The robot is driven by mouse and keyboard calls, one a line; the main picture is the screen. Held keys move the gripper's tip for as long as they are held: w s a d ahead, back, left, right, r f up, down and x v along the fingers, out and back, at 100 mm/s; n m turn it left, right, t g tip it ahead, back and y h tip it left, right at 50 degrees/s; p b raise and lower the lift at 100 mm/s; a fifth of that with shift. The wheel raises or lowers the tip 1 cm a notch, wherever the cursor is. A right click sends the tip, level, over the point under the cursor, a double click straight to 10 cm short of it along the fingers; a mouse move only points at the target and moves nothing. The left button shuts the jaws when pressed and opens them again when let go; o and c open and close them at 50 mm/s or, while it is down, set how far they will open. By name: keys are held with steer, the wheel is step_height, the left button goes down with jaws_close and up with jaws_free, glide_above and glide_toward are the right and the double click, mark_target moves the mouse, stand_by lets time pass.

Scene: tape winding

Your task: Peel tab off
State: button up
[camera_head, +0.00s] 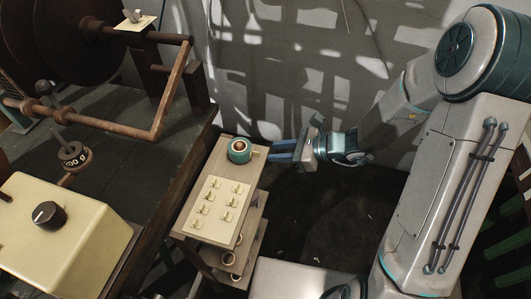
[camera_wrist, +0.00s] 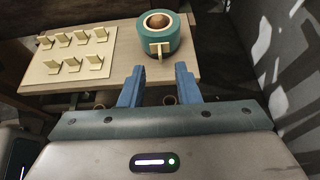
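A teal tape roll (camera_head: 239,150) with a brown core lies flat on a small wooden stand. It also shows in the wrist view (camera_wrist: 173,37). A cream tab (camera_wrist: 160,48) sticks out from the roll's near side in the wrist view, and shows at its right side in the head view (camera_head: 257,153). My gripper (camera_head: 270,150) is to the right of the roll in the head view, its blue fingers pointing at it. In the wrist view my gripper (camera_wrist: 159,67) is open and empty, with the tab just beyond the fingertips, roughly centred between them.
A cream board (camera_head: 215,212) with several small tabs lies on the stand (camera_head: 189,196) beside the roll. Rings sit on shelves below. A bench (camera_head: 140,151) with a brown frame, a weight (camera_head: 75,156) and a cream knob box (camera_head: 65,235) stands left. A grey wall is behind.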

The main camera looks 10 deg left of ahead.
steer(key=shift+b+x, duration=0.3)
steer(key=shift+x, duration=2.3)
jaws_close()
steer(key=shift+d, duration=0.35)
steer(key=shift+s+d+f+p, duration=0.1)
steer(key=shift+d+p, duration=0.1)
steer(key=shift+d, duration=1)
steer(key=shift+s+d+p, duration=0.1)
steer(key=shift+d+p, duration=0.05)
steer(key=shift+d, duration=1.1)
